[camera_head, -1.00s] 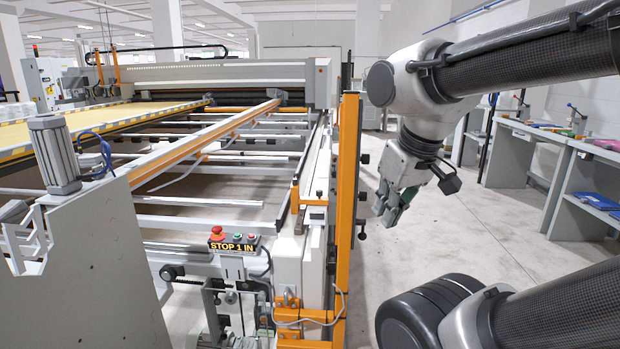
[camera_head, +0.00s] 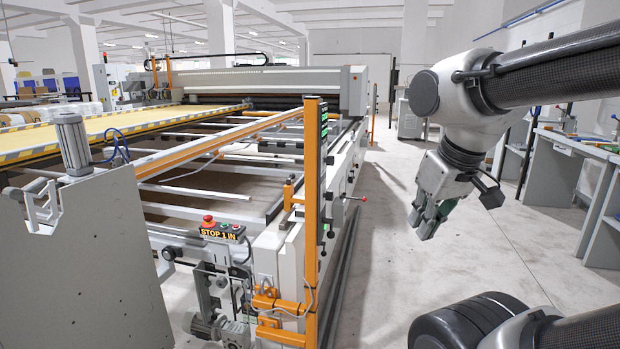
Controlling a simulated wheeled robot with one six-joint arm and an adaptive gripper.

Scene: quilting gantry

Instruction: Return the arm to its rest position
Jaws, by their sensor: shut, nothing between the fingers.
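My gripper (camera_head: 424,223) hangs from my arm at the right of the head view, over the bare floor. It points down and a little left. Its fingers are shut and nothing shows between them. The quilting gantry (camera_head: 268,77) fills the left and middle, with an orange upright post (camera_head: 312,200) at its near right corner. My gripper is to the right of that post, apart from it. A control box marked "STOP 1 IN" (camera_head: 222,233) with a red button sits on the near end of the machine.
Grey workbenches (camera_head: 560,165) stand along the right side behind my arm. A red-tipped lever (camera_head: 358,198) sticks out from the machine's side towards my gripper. A grey panel (camera_head: 85,265) stands at the near left. The floor aisle (camera_head: 390,270) between machine and benches is clear.

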